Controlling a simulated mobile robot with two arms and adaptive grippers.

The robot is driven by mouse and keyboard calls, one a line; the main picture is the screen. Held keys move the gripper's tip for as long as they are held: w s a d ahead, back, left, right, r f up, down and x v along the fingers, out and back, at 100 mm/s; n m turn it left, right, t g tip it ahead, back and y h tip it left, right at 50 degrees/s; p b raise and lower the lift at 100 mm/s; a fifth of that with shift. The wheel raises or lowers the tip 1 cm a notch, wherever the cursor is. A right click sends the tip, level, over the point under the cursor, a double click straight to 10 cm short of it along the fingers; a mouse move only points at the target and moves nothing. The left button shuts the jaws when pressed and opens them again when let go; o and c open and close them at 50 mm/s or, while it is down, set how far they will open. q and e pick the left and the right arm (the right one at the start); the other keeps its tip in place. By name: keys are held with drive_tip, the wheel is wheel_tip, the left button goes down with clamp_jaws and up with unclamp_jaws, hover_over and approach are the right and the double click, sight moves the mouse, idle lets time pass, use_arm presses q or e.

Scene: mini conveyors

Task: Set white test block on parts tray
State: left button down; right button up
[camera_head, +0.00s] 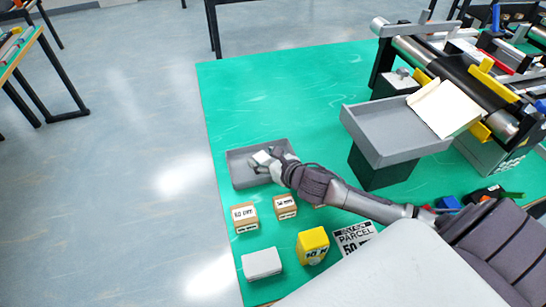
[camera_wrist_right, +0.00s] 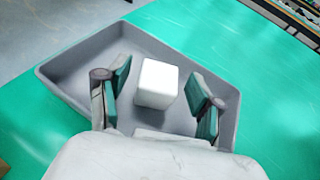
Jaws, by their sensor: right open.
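The grey parts tray (camera_head: 250,184) lies on the green table near its left edge. My right gripper (camera_head: 265,160) is over the tray with its fingers down inside it. In the right wrist view, a white block (camera_wrist_right: 157,84) sits inside the tray (camera_wrist_right: 75,65), between the two open fingers of my right gripper (camera_wrist_right: 160,95). Gaps show between the block and both fingers. The block's underside is hidden, but it appears to rest on the tray floor. My left gripper is not in view.
A white box (camera_head: 262,263), two cardboard boxes (camera_head: 245,218) (camera_head: 285,207) and a yellow block (camera_head: 312,246) stand in front of the tray. A raised grey bin (camera_head: 385,130) and a conveyor (camera_head: 460,75) stand to the right. The table behind the tray is clear.

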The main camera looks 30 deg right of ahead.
drive_tip(key=v, duration=1.1)
drive_tip(key=shift+s, duration=0.4)
